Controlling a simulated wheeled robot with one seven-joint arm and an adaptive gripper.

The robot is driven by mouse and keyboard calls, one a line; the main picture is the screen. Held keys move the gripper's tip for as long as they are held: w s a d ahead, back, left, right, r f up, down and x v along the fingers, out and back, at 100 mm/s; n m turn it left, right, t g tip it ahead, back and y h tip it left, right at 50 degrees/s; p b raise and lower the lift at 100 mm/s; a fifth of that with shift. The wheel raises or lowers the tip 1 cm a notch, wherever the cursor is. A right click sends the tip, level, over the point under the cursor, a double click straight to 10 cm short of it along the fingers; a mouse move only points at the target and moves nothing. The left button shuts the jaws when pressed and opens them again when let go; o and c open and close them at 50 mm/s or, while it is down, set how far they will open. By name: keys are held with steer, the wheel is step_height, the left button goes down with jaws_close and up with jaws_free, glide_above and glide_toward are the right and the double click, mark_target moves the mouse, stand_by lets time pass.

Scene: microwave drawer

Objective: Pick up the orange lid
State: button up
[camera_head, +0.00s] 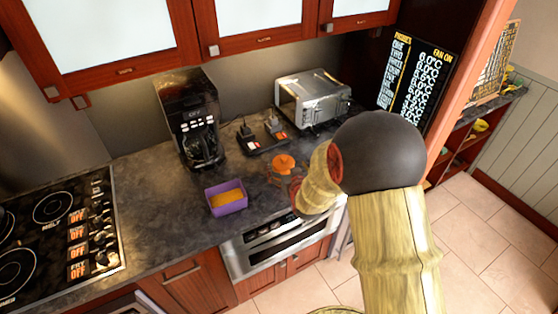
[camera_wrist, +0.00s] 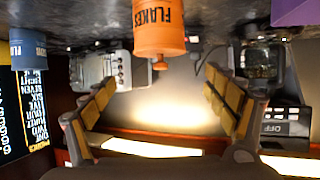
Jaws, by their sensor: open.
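The orange lid (camera_head: 284,160) shows on the counter's front part in the head view, right of the purple box. In the wrist view, which is upside down, an orange canister (camera_wrist: 158,28) marked "FLAKES" stands on the counter, with the orange lid's small knob (camera_wrist: 160,65) at its upper end. My gripper (camera_wrist: 160,100) is open and empty, its two fingers apart on either side of the line to the knob. In the head view my gripper (camera_head: 284,181) is close to the lid, partly hidden by my arm. I see no contact with the lid.
The purple box (camera_head: 243,204) with orange contents stands left of the lid. A blue canister (camera_wrist: 28,50) shows in the wrist view. Counter (camera_head: 160,225) left of the box is clear.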

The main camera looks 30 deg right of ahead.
mark_target(284, 159)
steer(key=shift+x, duration=3.85)
steer(key=shift+c, duration=0.8)
steer(key=c, duration=1.7)
steer(key=shift+r, duration=0.1)
